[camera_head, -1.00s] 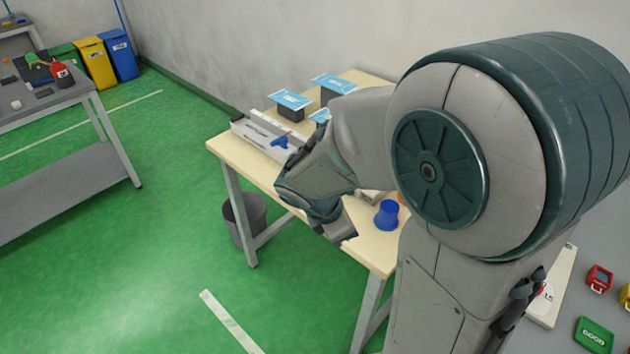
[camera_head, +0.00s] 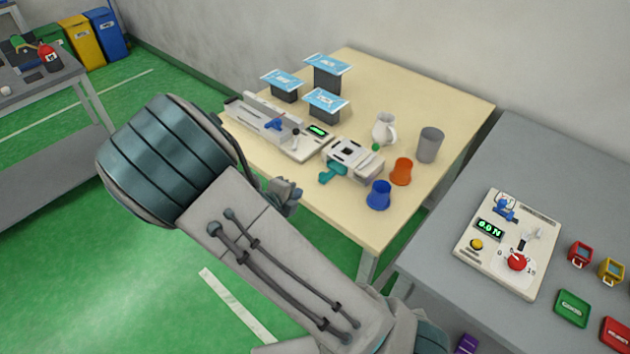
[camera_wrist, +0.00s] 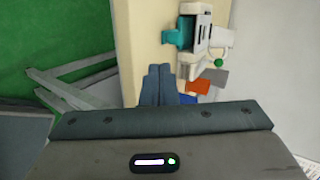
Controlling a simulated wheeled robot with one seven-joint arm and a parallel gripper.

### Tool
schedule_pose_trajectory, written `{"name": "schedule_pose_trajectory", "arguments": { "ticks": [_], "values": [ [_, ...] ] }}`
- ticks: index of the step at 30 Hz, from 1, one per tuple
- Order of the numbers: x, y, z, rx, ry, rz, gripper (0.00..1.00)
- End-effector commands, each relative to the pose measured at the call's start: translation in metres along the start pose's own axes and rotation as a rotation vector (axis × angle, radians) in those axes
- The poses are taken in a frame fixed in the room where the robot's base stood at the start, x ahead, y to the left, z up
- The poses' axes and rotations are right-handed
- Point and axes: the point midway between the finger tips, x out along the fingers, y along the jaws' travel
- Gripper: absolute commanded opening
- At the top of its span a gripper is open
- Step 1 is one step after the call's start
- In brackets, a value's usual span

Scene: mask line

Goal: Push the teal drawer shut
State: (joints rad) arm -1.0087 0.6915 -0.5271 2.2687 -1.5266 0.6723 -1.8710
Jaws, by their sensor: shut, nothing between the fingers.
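The teal drawer (camera_head: 332,173) sticks out from the front of a small white machine (camera_head: 352,156) on the wooden table. In the wrist view the teal drawer (camera_wrist: 180,36) shows near the top, standing out to the left of the machine (camera_wrist: 203,38). My gripper (camera_head: 287,190) is by the table's front edge, to the left of the drawer and apart from it. In the wrist view my gripper's fingers (camera_wrist: 160,70) are together, with nothing between them. They point toward the drawer, with a gap left between.
A blue cup (camera_head: 379,195), an orange cup (camera_head: 401,171), a grey cup (camera_head: 430,144) and a white jug (camera_head: 385,129) stand right of the machine. A long white device (camera_head: 275,128) lies to its left. A grey table (camera_head: 520,150) stands at right.

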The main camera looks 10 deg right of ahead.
Motion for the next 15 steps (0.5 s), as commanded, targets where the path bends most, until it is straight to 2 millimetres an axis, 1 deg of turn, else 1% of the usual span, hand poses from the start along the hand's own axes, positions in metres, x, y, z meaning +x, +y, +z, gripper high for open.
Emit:
{"name": "schedule_pose_trajectory", "arguments": {
  "ticks": [1, 3, 9, 12, 15],
  "values": [
    [0.013, 0.001, -0.001, -0.002, 0.005, -0.002, 0.00],
    [0.028, 0.001, -0.002, -0.001, 0.006, -0.002, 0.00],
    [0.069, 0.000, -0.002, 0.000, 0.005, 0.000, 0.00],
    [0.081, -0.011, -0.001, 0.003, 0.004, 0.000, 0.00],
    [0.090, -0.016, -0.001, 0.003, 0.003, 0.000, 0.00]
  ]
}}
